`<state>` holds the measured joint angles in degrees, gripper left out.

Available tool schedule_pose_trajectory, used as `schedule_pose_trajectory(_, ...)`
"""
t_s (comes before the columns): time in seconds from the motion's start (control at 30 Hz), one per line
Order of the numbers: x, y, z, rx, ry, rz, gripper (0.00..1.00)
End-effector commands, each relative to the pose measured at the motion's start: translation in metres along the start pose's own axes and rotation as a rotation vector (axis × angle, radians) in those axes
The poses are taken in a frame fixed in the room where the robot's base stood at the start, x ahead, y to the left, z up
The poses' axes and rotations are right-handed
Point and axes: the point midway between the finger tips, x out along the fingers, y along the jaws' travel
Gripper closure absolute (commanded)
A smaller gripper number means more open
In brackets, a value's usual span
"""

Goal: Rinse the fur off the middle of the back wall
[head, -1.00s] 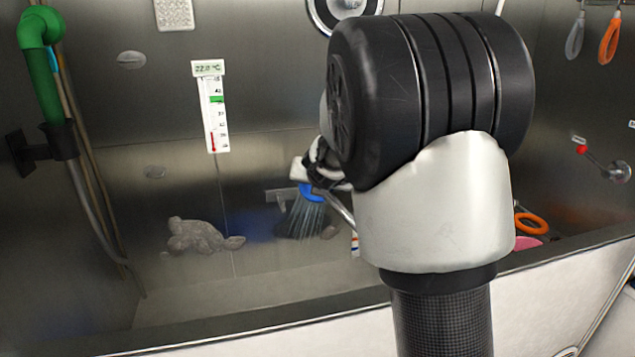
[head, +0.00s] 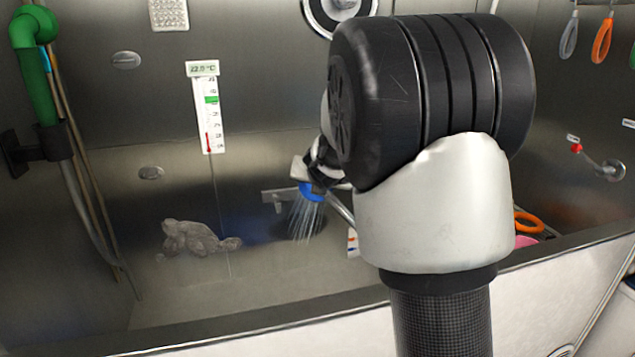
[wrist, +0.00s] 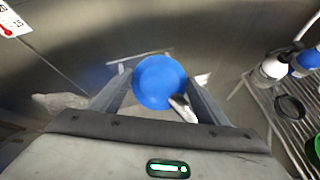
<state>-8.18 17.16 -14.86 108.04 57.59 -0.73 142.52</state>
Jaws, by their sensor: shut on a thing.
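My gripper (head: 318,178) is shut on a blue spray head (head: 311,191), partly hidden behind my own arm. In the wrist view the round blue head (wrist: 159,82) sits between the two fingers. Water (head: 305,218) fans downward from it in front of the steel back wall (head: 270,150). A grey, lumpy clump of fur (head: 195,238) clings low on the wall, left of the spray and apart from it. The fur also shows at the left of the wrist view (wrist: 58,103). Whether fur lies behind the spray or my arm, I cannot tell.
A thermometer (head: 209,112) hangs on the wall above the fur. A green pipe (head: 40,80) with hoses runs down the left. A small metal bracket (head: 280,196) is beside the spray. The tub's front rim (head: 250,322) crosses below. A wire rack with bottles (wrist: 290,95) is at right.

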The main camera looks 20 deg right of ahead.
Motion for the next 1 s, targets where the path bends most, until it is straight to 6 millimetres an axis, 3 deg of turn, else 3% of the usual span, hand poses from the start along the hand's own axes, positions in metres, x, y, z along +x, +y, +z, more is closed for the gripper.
schedule_pose_trajectory(0.47, -0.002, 0.009, -0.003, -0.001, -0.001, -0.001, 0.61)
schedule_pose_trajectory(1.0, 0.0, -0.002, 0.002, 0.0, -0.001, 0.0, 0.61)
